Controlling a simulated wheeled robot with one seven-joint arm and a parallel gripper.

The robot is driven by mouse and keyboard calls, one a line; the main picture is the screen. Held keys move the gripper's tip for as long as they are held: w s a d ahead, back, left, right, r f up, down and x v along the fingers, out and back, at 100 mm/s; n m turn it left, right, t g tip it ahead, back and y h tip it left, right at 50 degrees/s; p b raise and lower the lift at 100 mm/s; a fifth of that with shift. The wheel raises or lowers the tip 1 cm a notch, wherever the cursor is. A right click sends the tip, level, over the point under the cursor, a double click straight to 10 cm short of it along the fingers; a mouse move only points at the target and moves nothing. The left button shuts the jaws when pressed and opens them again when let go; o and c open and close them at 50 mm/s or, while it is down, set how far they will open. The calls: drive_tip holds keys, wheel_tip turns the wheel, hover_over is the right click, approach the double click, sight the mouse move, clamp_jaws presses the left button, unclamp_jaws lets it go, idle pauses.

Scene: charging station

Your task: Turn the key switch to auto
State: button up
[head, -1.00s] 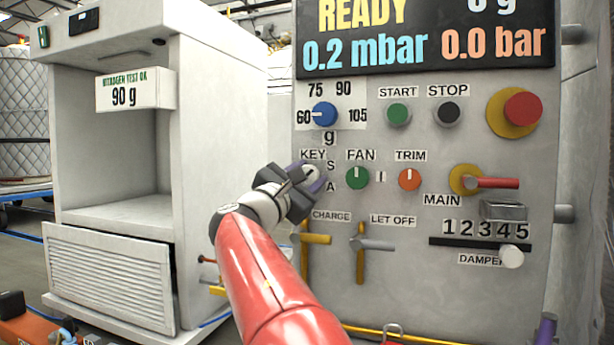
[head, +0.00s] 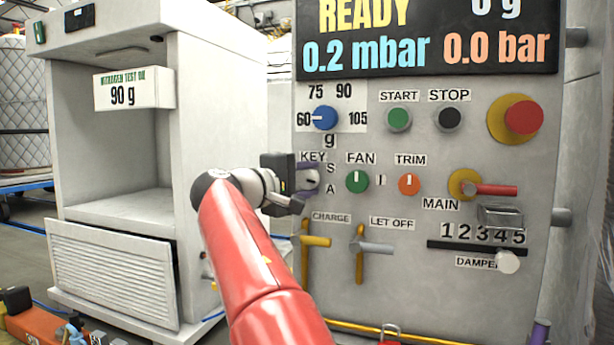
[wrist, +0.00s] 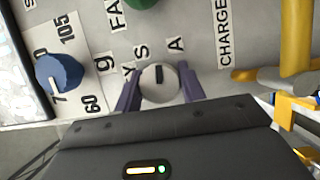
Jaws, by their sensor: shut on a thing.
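The key switch (head: 311,181) is a round light-grey knob with a dark pointer mark, on the grey panel under the KEY label. It also shows in the wrist view (wrist: 160,88). Its S label (head: 331,168) and A label (head: 331,189) sit to its right in the head view. In the wrist view the mark points between S and A. My gripper (head: 307,182) is shut on the knob, with one purple finger on each side in the wrist view (wrist: 161,95). The gripper body partly hides the knob's left side in the head view.
The green FAN knob (head: 357,181) and orange TRIM knob (head: 409,185) are to the right. The blue dial (head: 325,117) is above. The yellow charge lever (head: 316,240) and grey-handled let off lever (head: 373,247) are below. A white cabinet (head: 190,130) stands left.

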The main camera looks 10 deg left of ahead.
drive_tip(key=shift+f+m+g+y, duration=0.1)
drive_tip(key=shift+m+g+y, duration=0.4)
drive_tip(key=shift+m, duration=1.1)
drive_tip(key=o, duration=1)
drive_tip(key=shift+c, duration=0.2)
drive_tip(key=v, duration=0.8)
drive_tip(key=shift+w, duration=0.1)
